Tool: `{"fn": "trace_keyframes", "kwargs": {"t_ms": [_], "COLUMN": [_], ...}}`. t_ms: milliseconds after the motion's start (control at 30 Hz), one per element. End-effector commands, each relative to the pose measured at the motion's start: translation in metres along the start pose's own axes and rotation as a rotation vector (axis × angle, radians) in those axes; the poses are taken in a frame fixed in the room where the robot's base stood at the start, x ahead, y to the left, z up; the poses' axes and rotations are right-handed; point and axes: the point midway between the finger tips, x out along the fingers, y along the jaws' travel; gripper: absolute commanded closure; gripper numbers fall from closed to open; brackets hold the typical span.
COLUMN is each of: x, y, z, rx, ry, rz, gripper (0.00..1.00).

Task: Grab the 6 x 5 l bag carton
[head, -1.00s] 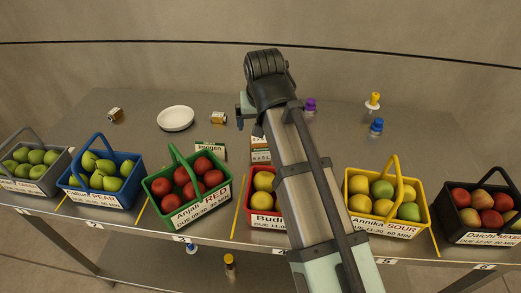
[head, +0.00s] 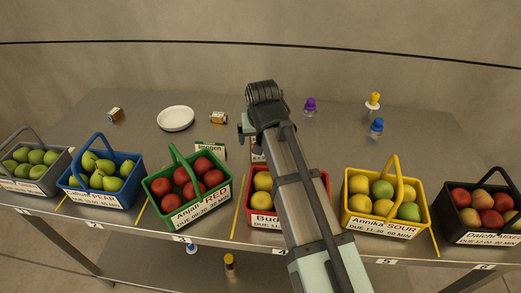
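A white box-like item with red marking (head: 257,157) stands behind the red basket, mostly hidden by my arm; it may be the bag carton, but its print is too small to read. My gripper (head: 248,132) is above the table just behind this item, at the end of my arm. Its fingers are largely hidden by the wrist, so I cannot see whether they are open or hold anything. Two small brown-and-white boxes lie farther back, one at the left (head: 115,114) and one near the middle (head: 218,118).
Fruit baskets line the front edge, among them green (head: 160,190), red (head: 249,215) and yellow (head: 420,215). An Imogen card (head: 210,146) stands behind the green one. A white plate (head: 176,118), purple-capped (head: 310,106) and blue-capped (head: 376,127) bottles stand behind.

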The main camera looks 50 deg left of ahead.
Motion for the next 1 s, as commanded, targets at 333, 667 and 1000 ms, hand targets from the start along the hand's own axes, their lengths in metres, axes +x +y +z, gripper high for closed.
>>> {"fn": "trace_keyframes", "kwargs": {"t_ms": [333,667,1000], "x": [0.04,0.044,0.044], "y": [0.004,0.004,0.004], "z": [0.001,0.001,0.001], "rx": [0.0,0.0,0.0], "ry": [-0.002,0.0,0.0], "rz": [0.0,0.0,0.0], "gripper": [0.04,0.08,0.41]}}
